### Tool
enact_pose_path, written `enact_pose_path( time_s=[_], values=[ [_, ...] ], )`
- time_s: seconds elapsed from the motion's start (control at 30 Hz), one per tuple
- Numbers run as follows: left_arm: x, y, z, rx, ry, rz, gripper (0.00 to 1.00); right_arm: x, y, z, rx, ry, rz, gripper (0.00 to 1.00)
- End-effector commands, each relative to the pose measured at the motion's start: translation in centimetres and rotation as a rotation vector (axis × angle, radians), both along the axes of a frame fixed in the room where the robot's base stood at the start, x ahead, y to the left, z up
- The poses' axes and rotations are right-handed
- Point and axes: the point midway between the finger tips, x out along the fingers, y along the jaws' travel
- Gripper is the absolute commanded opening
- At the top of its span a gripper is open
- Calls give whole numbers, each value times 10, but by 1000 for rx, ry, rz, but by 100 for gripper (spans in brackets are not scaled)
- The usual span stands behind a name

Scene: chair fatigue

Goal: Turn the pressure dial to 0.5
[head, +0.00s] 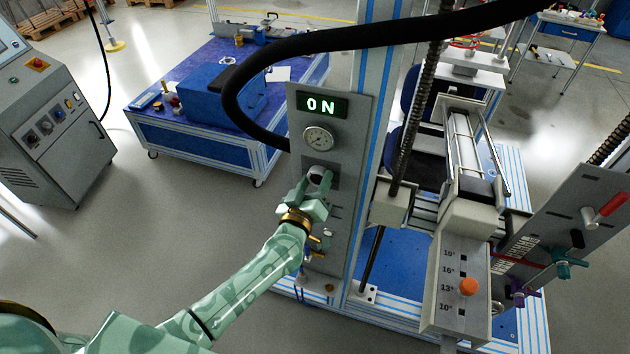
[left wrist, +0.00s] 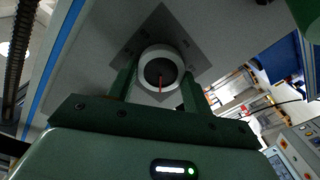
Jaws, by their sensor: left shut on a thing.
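The pressure dial (head: 317,174) is a round knob on a dark square plate on the grey upright panel. In the left wrist view the dial (left wrist: 161,68) shows a white ring, a dark face and a red pointer line. My left gripper (head: 316,186) is shut on the dial, with a finger on each side of it (left wrist: 157,86). The round gauge (head: 319,138) sits just above the dial; its needle reading is too small to tell. A display (head: 322,105) above it reads "ON" in lit letters. My right gripper is not in view.
A thick black hose (head: 300,45) arches over the panel's left side. Small valves (head: 318,243) sit below the dial. A slanted plate with an orange knob (head: 468,287) and a panel with a red lever (head: 606,207) stand at the right. Floor left of the panel is free.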

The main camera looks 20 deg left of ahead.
Motion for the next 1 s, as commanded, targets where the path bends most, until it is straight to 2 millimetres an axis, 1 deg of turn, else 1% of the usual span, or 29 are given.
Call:
enact_pose_path(
  time_s=[0.43, 0.8, 1.0],
  values=[
    [0, 1, -2, -419, 15, 0, 27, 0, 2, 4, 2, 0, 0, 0],
    [0, 2, -4, -768, 27, 1, 27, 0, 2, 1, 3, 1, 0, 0],
    [0, 3, -5, -930, 33, 2, 27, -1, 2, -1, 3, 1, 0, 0]
  ],
)
